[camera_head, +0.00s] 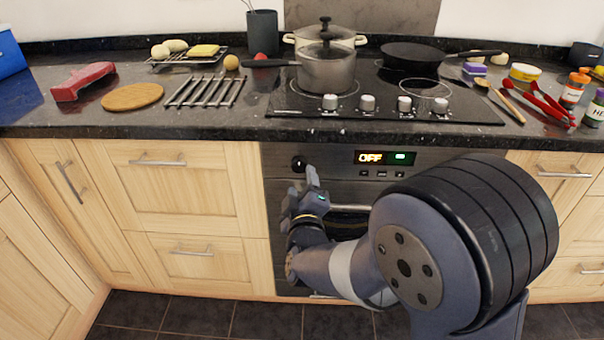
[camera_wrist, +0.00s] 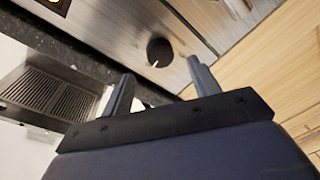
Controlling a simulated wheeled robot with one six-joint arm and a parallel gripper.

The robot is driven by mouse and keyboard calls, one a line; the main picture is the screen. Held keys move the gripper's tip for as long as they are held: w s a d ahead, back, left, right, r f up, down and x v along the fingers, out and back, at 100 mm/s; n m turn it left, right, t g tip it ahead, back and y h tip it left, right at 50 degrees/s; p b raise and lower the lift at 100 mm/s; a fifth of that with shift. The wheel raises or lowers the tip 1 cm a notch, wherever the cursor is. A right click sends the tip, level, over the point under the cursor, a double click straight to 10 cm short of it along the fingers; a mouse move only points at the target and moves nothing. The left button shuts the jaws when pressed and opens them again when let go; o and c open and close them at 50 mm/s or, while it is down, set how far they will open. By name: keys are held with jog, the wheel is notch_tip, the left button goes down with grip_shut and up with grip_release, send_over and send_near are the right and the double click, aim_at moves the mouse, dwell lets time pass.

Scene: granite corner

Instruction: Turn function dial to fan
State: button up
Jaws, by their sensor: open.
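The function dial is a round black knob (camera_head: 299,164) at the upper left of the oven's steel front panel. In the wrist view the knob (camera_wrist: 159,52) shows a pale pointer mark on its lower edge. The oven display (camera_head: 384,157) reads OFF in orange with a green light beside it. My gripper (camera_head: 305,181) is just below and in front of the knob. In the wrist view my gripper (camera_wrist: 160,85) has its two fingers spread apart, with the knob beyond the gap between them. The fingers look apart from the knob. Nothing is between them.
Small buttons (camera_head: 381,174) sit under the display. The oven handle (camera_head: 350,208) runs below, partly hidden by my arm. The cooktop knobs (camera_head: 367,103) and a pot (camera_head: 326,70) are on the counter above. Wooden drawers (camera_head: 190,190) flank the oven.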

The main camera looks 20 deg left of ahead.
aim_at(300, 168)
jog(key=shift+x, duration=2.6)
jog(key=shift+c, duration=0.4)
jog(key=c, duration=0.9)
